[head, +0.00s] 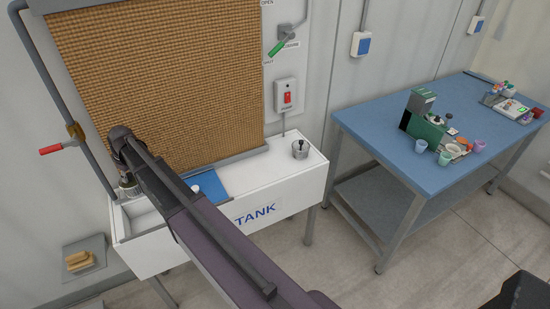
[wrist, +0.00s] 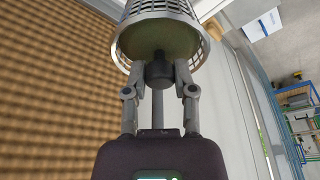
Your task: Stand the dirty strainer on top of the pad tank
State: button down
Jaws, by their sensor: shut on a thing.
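My gripper (wrist: 159,75) is shut on the dark knob of the dirty strainer (wrist: 172,32), a metal mesh basket with a murky green-brown face towards the wrist. In the head view my gripper (head: 127,176) is at the left end of the white pad tank (head: 165,242), and the strainer (head: 131,190) shows only as a small pale piece below it. Whether it touches the tank is unclear. The tank's left part looks open, with a blue lid (head: 210,183) beside it. A metal pot-like piece with a black knob (head: 300,151) stands on the tank's right top.
The brown pad (head: 165,85) rises behind the tank. A pipe with a red-handled valve (head: 52,149) is at left. A green lever (head: 276,47) and red switch (head: 287,97) are on the wall. A cluttered blue table (head: 385,135) stands right. The tank top between lid and pot-like piece is clear.

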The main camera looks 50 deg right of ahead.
notch_tip(320, 180, up, 11)
jog(key=p, duration=1)
jog(key=shift+r, duration=0.15)
jog(key=shift+a, duration=0.15)
